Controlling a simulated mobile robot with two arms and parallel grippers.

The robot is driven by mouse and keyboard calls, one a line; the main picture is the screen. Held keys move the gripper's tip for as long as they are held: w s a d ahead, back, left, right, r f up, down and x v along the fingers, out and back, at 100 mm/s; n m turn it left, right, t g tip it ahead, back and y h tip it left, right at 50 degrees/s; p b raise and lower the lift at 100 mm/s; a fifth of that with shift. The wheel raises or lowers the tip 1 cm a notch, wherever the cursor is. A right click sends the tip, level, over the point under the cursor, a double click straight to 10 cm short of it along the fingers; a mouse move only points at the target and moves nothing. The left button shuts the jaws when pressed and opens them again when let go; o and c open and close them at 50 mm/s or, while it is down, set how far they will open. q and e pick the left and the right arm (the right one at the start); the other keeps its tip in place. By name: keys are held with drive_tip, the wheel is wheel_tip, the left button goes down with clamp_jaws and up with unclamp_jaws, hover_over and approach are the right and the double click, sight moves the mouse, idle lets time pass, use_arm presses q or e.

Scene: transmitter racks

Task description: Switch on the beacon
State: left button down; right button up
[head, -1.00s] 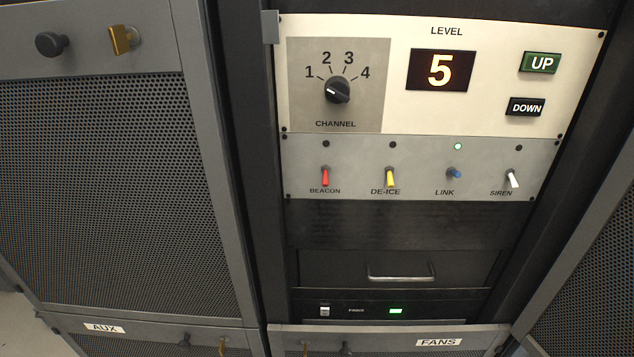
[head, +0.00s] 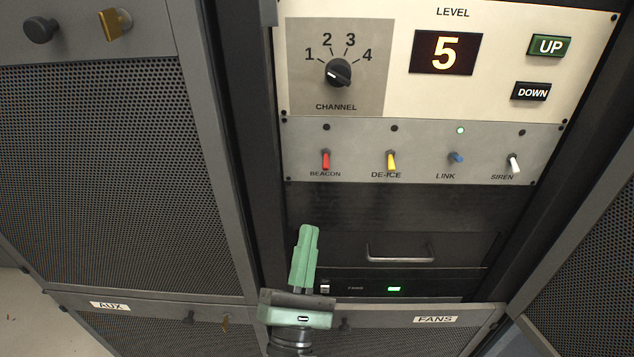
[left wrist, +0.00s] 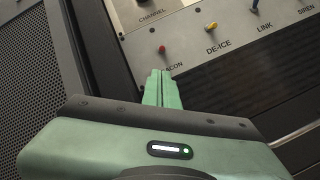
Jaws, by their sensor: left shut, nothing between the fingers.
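The beacon switch is a red toggle (head: 326,160) at the left end of the grey switch strip (head: 420,139). It points down, and the lamp (head: 326,127) above it is dark. It also shows in the left wrist view as a red toggle (left wrist: 162,50), just past the fingertips. My left gripper (head: 308,229) is shut and empty, below the strip in the head view and apart from the red toggle. In the left wrist view its green fingers (left wrist: 160,74) partly cover the BEACON label. My right gripper is not in view.
Yellow de-ice (head: 391,161), blue link (head: 456,158) and white siren (head: 514,163) toggles stand to the right. The lamp above link (head: 460,130) is lit green. The channel knob (head: 338,72) is above. A drawer handle (head: 400,253) lies lower right of my gripper.

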sight(326, 162)
use_arm(q)
drive_tip(key=p+x, duration=0.4)
drive_tip(key=x, duration=0.5)
drive_tip(key=shift+w+r, duration=0.1)
drive_tip(key=shift+w+d+r, duration=0.1)
drive_tip(key=shift+w, duration=0.25)
